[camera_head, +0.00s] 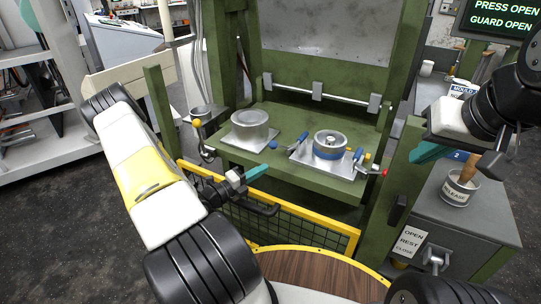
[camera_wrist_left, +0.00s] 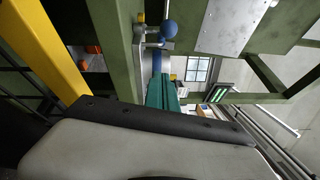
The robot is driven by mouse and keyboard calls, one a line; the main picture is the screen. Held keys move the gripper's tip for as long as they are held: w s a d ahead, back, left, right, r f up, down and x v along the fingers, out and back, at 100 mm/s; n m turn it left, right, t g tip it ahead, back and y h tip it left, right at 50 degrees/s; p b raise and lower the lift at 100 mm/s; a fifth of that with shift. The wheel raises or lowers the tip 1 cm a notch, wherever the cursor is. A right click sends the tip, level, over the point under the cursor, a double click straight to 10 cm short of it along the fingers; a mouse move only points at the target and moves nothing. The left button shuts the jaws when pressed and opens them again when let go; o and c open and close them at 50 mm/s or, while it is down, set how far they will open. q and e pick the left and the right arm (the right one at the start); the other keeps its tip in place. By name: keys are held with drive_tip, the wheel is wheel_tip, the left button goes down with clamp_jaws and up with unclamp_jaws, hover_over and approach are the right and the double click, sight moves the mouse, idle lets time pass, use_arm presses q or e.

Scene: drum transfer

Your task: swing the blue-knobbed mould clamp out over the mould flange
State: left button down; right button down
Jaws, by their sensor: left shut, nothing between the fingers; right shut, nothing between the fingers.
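The blue-knobbed clamp shows its round blue knob (camera_head: 273,145) at the left of the silver mould plate on the green press bed; it also shows in the left wrist view (camera_wrist_left: 169,30). The round metal mould (camera_head: 330,147) with a blue band sits on that plate. I cannot make out the flange edge clearly. The clamp's arm points left, away from the mould. My left gripper (camera_head: 263,169) is shut and empty, its teal fingertips just in front of and below the knob, apart from it. My right gripper (camera_head: 427,151) is shut and empty at the right, away from the mould.
A metal drum-like pot (camera_head: 250,124) stands on the bed left of the knob. A red-knobbed clamp (camera_head: 384,172) is at the mould's right. A yellow-framed mesh guard (camera_head: 290,207) runs below the bed's front edge. A release pot (camera_head: 457,187) stands on the right cabinet.

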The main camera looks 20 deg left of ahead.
use_arm(q)
drive_tip(key=w+d+r, duration=0.1)
drive_tip(key=w, duration=0.8)
drive_tip(key=shift+d, duration=0.3)
drive_tip(key=shift+a+r, duration=0.1)
